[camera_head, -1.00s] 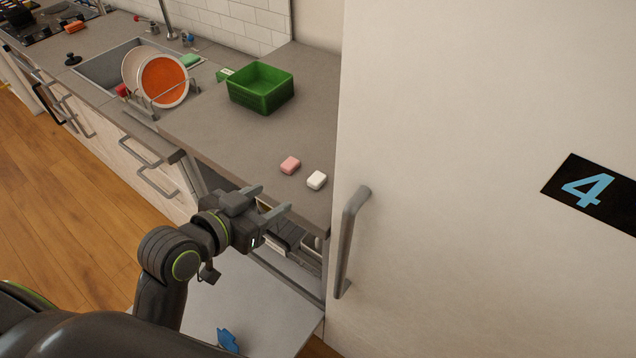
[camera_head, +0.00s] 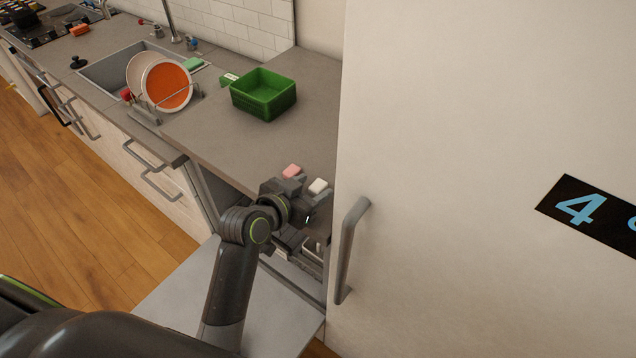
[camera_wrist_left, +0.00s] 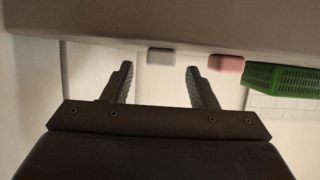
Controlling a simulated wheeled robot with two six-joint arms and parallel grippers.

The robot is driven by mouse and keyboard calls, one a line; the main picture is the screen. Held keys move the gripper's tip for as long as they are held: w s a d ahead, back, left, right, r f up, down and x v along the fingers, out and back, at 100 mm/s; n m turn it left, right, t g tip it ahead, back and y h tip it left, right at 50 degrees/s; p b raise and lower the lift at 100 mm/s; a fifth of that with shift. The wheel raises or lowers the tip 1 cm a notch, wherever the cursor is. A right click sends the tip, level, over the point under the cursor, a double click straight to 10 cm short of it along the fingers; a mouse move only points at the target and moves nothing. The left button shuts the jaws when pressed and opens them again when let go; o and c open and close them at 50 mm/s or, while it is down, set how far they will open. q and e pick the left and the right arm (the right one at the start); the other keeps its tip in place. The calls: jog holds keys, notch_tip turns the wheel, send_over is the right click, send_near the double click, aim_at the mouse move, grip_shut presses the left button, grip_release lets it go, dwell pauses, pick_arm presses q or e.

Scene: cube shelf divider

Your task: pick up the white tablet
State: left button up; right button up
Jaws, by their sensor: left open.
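The white tablet (camera_head: 318,186) lies on the grey counter near its front right corner, close to the tall white cabinet. The pink tablet (camera_head: 291,171) lies just to its left. My left gripper (camera_head: 306,190) is open and empty, close in front of the two tablets, and hides part of the counter edge. In the left wrist view the white tablet (camera_wrist_left: 160,55) shows between the directions of the two open fingers (camera_wrist_left: 158,82), beyond their tips. The pink tablet (camera_wrist_left: 227,64) is right of it there. My right gripper is not seen.
A green basket (camera_head: 263,95) stands farther back on the counter (camera_head: 222,141), with a dish rack and plates (camera_head: 166,84) by the sink. The tall cabinet (camera_head: 440,120) with its handle (camera_head: 347,250) bounds the right side. An open dishwasher door (camera_head: 275,312) lies below.

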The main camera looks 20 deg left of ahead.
pick_arm(q)
jog(key=shift+x, duration=1.25)
jog(key=c, duration=1)
